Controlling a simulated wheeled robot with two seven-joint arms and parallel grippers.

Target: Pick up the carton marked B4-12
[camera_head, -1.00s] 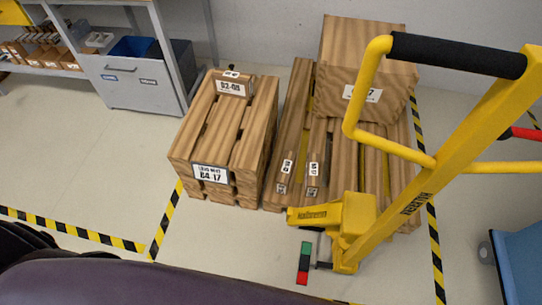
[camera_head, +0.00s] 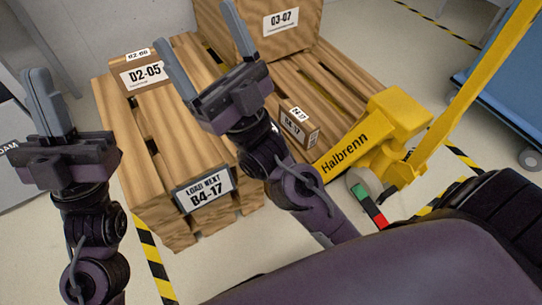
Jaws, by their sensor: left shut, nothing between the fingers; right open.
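A small brown carton (camera_head: 302,130) lies on the right pallet, just right of my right forearm. Its white label seems to start with B4, but the last digits are too small to read surely. No label reads clearly as B4-12. A framed sign (camera_head: 205,191) on the front of the left pallet stack reads B4-17. My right gripper (camera_head: 197,22) is open and empty, raised in front of the pallets, with its fingers pointing up. My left gripper (camera_head: 38,72) is shut and empty at the left edge, left of the pallet stack. My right arm hides part of the right pallet.
A carton marked D2-05 (camera_head: 150,73) sits on the left pallet stack (camera_head: 165,130). A large carton (camera_head: 280,35), apparently 03-07, stands at the back. A yellow pallet jack (camera_head: 390,120) stands in front of the right pallet. A blue cart (camera_head: 515,90) is at right.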

